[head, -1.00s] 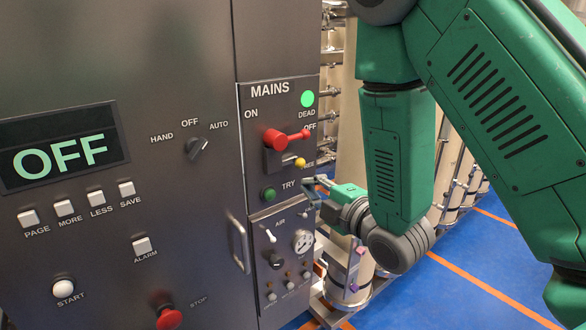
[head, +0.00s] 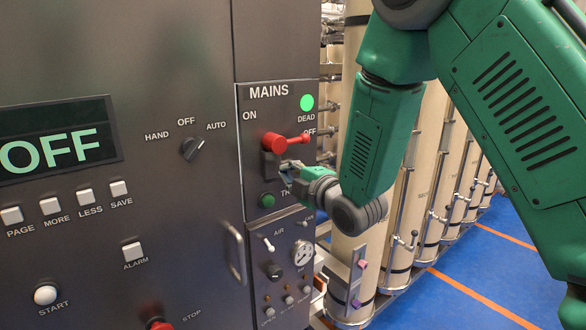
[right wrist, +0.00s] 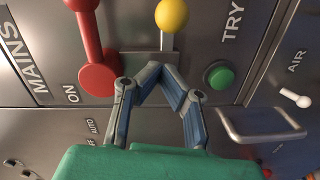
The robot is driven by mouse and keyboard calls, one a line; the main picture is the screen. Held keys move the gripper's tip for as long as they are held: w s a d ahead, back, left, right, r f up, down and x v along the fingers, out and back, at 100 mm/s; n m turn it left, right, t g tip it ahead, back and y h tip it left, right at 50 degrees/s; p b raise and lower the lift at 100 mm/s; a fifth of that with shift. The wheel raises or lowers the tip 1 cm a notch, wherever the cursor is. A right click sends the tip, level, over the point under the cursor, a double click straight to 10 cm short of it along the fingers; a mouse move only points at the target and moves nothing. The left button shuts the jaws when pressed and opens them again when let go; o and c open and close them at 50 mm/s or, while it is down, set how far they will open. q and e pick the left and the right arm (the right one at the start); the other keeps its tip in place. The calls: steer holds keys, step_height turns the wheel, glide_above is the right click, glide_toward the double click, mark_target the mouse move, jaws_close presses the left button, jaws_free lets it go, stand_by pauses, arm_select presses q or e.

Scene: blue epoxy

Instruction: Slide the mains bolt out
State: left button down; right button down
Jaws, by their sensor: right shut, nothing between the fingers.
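The mains bolt has a yellow ball knob (right wrist: 172,15) on a thin metal stem, seen at the top of the right wrist view; in the head view my gripper hides it. The red mains handle (head: 275,143) points right towards OFF, just above my gripper. My right gripper (head: 287,168) is at the mains panel (head: 253,130), over the bolt's place in the head view. In the right wrist view its fingertips (right wrist: 155,70) are together and empty, a little below the stem and apart from the knob. Whether they touch the panel I cannot tell. My left gripper is out of view.
A green TRY button (head: 266,200) sits below the bolt, with the AIR panel (head: 285,235) under it. A bar door handle (head: 235,252) sticks out at lower left. Beige columns (head: 350,215) with pipework stand right of the cabinet; blue floor lies open beyond.

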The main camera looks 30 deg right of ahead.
steer(key=shift+w+d+f, duration=0.1)
steer(key=shift+d+f, duration=0.05)
steer(key=shift+d, duration=0.55)
steer(key=shift+w+d+f, duration=0.1)
steer(key=shift+d, duration=0.6)
steer(key=shift+a, duration=0.1)
steer(key=shift+a, duration=0.1)
steer(key=d, duration=0.4)
steer(key=shift+w, duration=0.15)
